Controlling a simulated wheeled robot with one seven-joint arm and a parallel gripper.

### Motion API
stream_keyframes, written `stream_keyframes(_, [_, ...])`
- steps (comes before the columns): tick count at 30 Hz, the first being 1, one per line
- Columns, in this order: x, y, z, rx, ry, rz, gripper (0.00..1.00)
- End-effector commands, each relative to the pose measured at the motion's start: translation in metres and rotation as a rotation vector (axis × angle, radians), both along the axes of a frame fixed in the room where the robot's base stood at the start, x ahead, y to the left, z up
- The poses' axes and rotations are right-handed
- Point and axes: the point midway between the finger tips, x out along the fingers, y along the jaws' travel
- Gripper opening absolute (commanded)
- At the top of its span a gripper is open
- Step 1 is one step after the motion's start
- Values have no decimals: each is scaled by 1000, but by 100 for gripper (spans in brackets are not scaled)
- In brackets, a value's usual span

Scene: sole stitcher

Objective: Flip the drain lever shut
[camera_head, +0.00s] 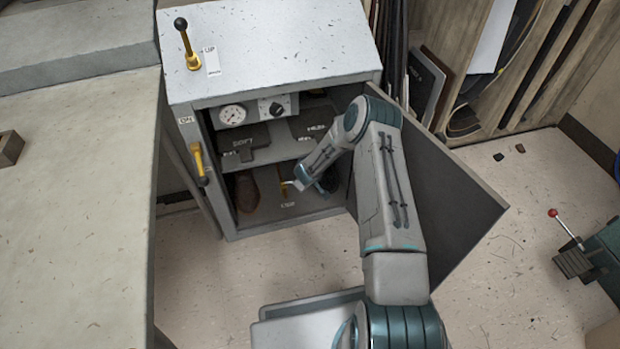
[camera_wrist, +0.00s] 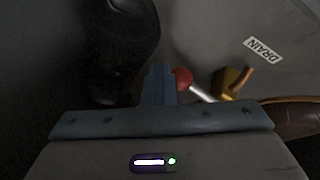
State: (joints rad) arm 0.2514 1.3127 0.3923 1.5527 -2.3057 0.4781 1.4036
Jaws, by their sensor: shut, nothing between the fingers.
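The drain lever shows in the wrist view as a red ball (camera_wrist: 183,76) on a pale metal rod, running to a yellow base (camera_wrist: 232,80). A white DRAIN label (camera_wrist: 263,50) lies beyond the base. In the head view the yellow part of the lever (camera_head: 284,190) stands low in the open cabinet. My gripper (camera_wrist: 160,78) is shut and empty, with its fingertips just left of the red ball in the wrist view. I cannot tell whether they touch it. In the head view my gripper (camera_head: 293,184) is inside the lower compartment, beside the lever.
A black shoe (camera_wrist: 118,45) is close to my fingers. A brown shoe (camera_head: 247,190) stands at the compartment's left. The shelf (camera_head: 285,151) is above my gripper, and the open door (camera_head: 450,205) is right of my arm. Another yellow lever (camera_head: 198,163) is on the cabinet's left front.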

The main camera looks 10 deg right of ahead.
Motion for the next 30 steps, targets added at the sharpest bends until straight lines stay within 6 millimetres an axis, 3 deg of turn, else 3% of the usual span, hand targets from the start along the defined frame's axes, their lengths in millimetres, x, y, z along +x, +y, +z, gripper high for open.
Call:
stream_keyframes(5, [-10, 10, 19, 10, 2, 12, 0])
stream_keyframes(18, [-61, 11, 98, 1, -2, -2, 0])
stream_keyframes(24, [-72, 14, 113, 0, -1, -2, 0])
stream_keyframes(30, [-74, 16, 115, -1, -2, 0, 0])
